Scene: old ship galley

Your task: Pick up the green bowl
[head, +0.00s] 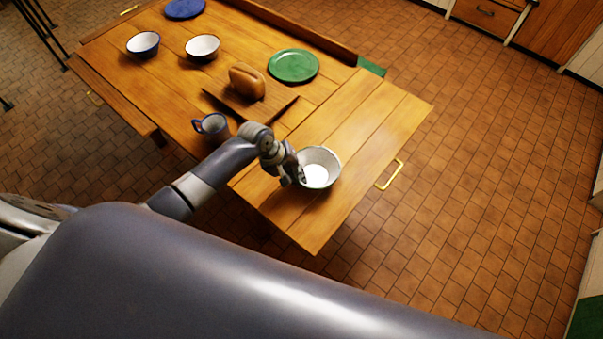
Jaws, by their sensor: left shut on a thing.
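A bowl (319,168) is near the front right end of the wooden table (370,120). Its inside is white and its rim has a pale greenish tint; its outer wall is mostly hidden from this angle. My left gripper (300,174) is at the left side of the bowl, shut on its rim. The fingertips are small and partly hidden by the wrist. I cannot tell whether the bowl rests on the table or is slightly lifted. My right gripper is not in view.
A blue mug (212,127) stands left of my left wrist. Behind are a bread loaf (247,82) on a board (273,108), a green plate (293,66), a white bowl (203,46), a blue-sided bowl (143,43) and a blue plate (184,8). The table right of the bowl is clear.

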